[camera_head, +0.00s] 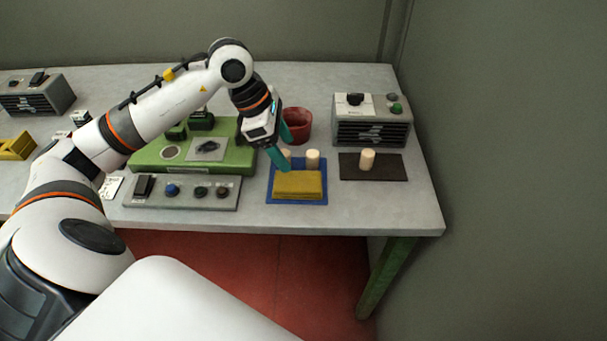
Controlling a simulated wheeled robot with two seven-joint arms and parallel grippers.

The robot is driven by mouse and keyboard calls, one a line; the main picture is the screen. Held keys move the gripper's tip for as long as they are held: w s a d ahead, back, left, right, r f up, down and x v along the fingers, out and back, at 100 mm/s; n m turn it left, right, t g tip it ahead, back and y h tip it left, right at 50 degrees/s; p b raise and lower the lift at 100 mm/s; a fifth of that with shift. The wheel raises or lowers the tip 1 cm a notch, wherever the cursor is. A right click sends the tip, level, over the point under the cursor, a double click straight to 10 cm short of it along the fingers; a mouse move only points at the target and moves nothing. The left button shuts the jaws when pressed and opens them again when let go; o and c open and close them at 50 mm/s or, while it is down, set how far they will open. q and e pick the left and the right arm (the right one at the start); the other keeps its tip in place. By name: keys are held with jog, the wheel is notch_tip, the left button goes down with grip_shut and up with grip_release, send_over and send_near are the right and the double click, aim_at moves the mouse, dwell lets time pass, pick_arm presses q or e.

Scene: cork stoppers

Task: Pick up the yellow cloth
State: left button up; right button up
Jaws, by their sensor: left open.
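The yellow cloth (298,185) lies folded flat on a blue mat (311,202) near the table's front edge. Two pale cork stoppers stand behind it on the mat; the right one (313,158) shows clearly and the left one is partly hidden by my gripper. My left gripper (287,151) is open, with teal fingers. It is above the back left part of the mat, one fingertip near the cloth's back left corner. I cannot tell whether that finger touches the cloth. My right gripper is not in view.
A red pot (299,125) stands just behind my gripper. A grey box with knobs (371,124) is at the back right, a dark mat (390,172) with one stopper before it. A green machine (225,158) and a switch panel (215,194) are left. The front right tabletop is clear.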

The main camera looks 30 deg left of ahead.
aim_at(303, 181)
pick_arm(q)
jog(key=x, duration=0.4)
jog(key=shift+s+p, duration=0.2)
jog(key=shift+p, duration=0.1)
jog(key=shift+w+d+f, duration=0.15)
jog(key=shift+f, duration=0.05)
jog(key=p+x, duration=0.1)
jog(key=x, duration=0.3)
jog(key=shift+d+p, duration=0.15)
jog(key=shift+p, duration=0.15)
jog(key=shift+w+d+f, duration=0.1)
jog(key=shift+d+f, duration=0.05)
jog(key=shift+f, duration=0.4)
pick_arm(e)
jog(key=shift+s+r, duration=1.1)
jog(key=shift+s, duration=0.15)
pick_arm(q)
jog(key=shift+f+b, duration=0.2)
jog(key=shift+b, duration=0.25)
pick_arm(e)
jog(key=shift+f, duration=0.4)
